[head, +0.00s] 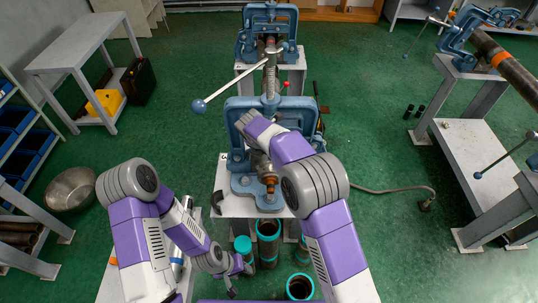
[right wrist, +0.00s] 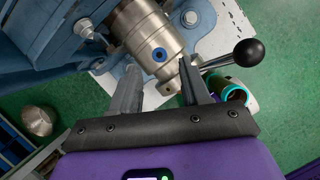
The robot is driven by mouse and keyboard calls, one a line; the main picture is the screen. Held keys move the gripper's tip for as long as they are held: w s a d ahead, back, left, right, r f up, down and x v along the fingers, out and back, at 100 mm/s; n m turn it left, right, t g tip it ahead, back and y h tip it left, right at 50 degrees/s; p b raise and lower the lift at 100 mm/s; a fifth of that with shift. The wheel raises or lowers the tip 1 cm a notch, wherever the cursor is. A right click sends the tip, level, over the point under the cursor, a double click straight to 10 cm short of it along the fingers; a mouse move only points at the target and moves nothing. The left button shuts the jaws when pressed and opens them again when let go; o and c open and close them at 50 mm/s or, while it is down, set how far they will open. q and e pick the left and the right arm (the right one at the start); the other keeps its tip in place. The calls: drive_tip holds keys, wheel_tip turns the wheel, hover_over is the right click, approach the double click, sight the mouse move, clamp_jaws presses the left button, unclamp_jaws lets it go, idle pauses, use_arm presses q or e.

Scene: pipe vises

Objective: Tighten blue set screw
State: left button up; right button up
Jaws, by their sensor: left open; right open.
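The blue set screw (right wrist: 160,54), a blue ring with a dark centre, sits on the side of a silver metal cylinder (right wrist: 142,25) in the right wrist view. My right gripper (right wrist: 160,64) is open, with one finger on each side of the screw in the picture. I cannot tell if the fingers touch the cylinder. In the head view my right arm covers part of the blue pipe vise (head: 234,112), and the screw cannot be made out. My left gripper (head: 240,273) is low at the bench's front, apparently empty.
A lever with a black ball knob (right wrist: 248,52) sticks out right of the cylinder in the right wrist view. Teal-rimmed pipes (head: 268,228) stand before the vise bench. A long handle (head: 236,86) crosses above the vise. A metal bowl (head: 70,189) lies on the floor at left.

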drive_tip(key=shift+x, duration=1.75)
drive_tip(key=shift+w, duration=0.1)
clamp_jaws()
